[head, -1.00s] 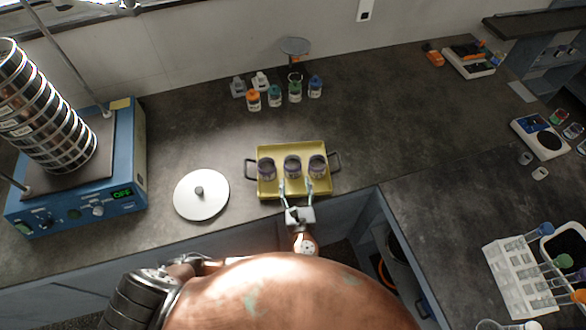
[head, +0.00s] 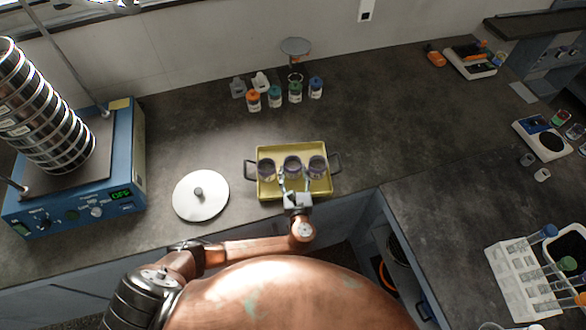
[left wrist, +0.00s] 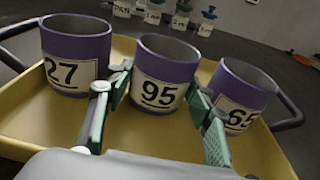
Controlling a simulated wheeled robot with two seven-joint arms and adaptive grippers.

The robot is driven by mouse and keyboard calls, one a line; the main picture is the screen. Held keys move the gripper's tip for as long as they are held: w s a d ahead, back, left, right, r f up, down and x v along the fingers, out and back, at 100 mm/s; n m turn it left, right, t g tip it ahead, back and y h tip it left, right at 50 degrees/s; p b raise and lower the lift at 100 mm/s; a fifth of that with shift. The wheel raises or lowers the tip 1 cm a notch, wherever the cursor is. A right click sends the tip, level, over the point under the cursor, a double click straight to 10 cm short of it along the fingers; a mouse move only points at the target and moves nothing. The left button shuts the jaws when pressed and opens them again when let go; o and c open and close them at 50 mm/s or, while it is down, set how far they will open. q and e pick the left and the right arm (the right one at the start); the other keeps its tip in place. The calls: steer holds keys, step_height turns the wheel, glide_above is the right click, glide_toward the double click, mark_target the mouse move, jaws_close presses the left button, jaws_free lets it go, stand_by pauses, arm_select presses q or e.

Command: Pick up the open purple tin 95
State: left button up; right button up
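The open purple tin 95 (left wrist: 162,78) stands upright in the yellow tray, in the middle of a row of three; it also shows in the head view (head: 292,164). Purple tin 27 (left wrist: 76,50) is on its left and purple tin 65 (left wrist: 240,92) on its right. My left gripper (left wrist: 158,105) is open, its green-padded fingers on either side of the lower front of tin 95. It also shows in the head view (head: 295,182). I cannot tell whether the pads touch the tin. My right gripper is not in view.
The yellow tray (head: 263,192) has dark side handles. A white round lid (head: 200,196) lies to its left, near the blue sieve shaker (head: 122,160). Several small bottles (head: 275,96) stand behind the tray.

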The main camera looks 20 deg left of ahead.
arm_select(q)
steer(key=c, duration=0.4)
steer(key=shift+c, duration=0.2)
